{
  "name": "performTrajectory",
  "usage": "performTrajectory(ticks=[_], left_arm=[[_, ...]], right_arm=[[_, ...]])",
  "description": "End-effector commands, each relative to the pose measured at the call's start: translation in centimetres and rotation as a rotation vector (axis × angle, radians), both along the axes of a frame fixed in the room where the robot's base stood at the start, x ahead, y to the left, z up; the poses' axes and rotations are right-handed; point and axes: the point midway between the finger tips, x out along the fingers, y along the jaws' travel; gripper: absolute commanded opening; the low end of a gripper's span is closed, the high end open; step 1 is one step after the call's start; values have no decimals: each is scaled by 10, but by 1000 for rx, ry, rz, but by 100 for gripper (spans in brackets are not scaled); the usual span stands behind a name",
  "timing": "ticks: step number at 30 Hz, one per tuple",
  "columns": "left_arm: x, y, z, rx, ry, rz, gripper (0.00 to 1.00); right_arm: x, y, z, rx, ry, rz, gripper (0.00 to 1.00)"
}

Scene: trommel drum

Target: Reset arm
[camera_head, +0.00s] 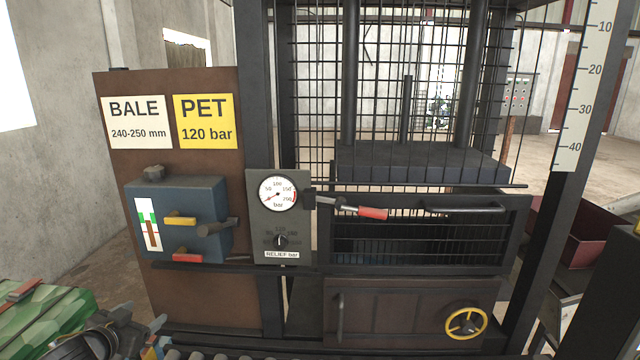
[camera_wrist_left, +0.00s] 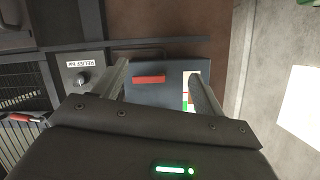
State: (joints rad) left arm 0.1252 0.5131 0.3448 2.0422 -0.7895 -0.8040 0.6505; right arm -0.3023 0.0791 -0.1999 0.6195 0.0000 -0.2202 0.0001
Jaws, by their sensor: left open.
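My left gripper (camera_head: 142,318) is low in the left corner of the head view, below and in front of the blue control box (camera_head: 180,222). Its two fingers are apart, with nothing between them. In the left wrist view, the open fingers (camera_wrist_left: 162,78) point towards the blue box, and its red lever (camera_wrist_left: 149,79) shows between them. In the head view the box has a yellow lever (camera_head: 180,220), a red lever (camera_head: 187,256) and a grey knob on top. My right gripper is in neither view.
A gauge panel (camera_head: 265,240) with a relief dial stands right of the box. A caged press has a red-handled latch (camera_head: 372,212) and a yellow handwheel (camera_head: 466,322). A green bundle (camera_head: 50,318) lies at lower left, near my gripper. Rollers run along the bottom edge.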

Motion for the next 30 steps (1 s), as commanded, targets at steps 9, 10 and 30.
performTrajectory(ticks=[9, 10, 30], left_arm=[[-157, -112, -156, 24, 446, 77, 71], [-170, -119, -163, 20, 480, 77, 71], [-319, -201, -251, -104, 921, 42, 71]], right_arm=[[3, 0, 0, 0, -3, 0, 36], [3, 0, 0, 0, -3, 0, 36], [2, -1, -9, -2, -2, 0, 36]])
